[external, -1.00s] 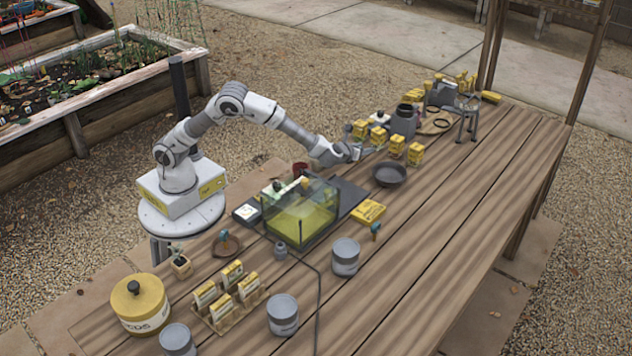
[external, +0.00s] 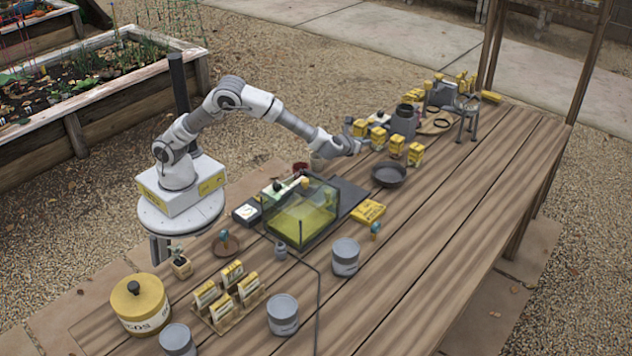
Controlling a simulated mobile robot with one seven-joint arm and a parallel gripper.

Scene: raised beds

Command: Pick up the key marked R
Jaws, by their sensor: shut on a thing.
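My gripper (external: 353,140) is at the end of the outstretched arm, above the far left edge of the table, just left of a row of small yellow boxes (external: 397,146). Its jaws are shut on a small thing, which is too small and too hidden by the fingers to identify. I cannot make out a letter R or a clear key shape anywhere in the external view.
A glass tank (external: 303,212) with yellow-green contents stands near my base. A dark round dish (external: 389,174) and a grey container (external: 404,121) are close to the gripper. Grey cans (external: 346,257) stand nearer the front. The table's right side is clear.

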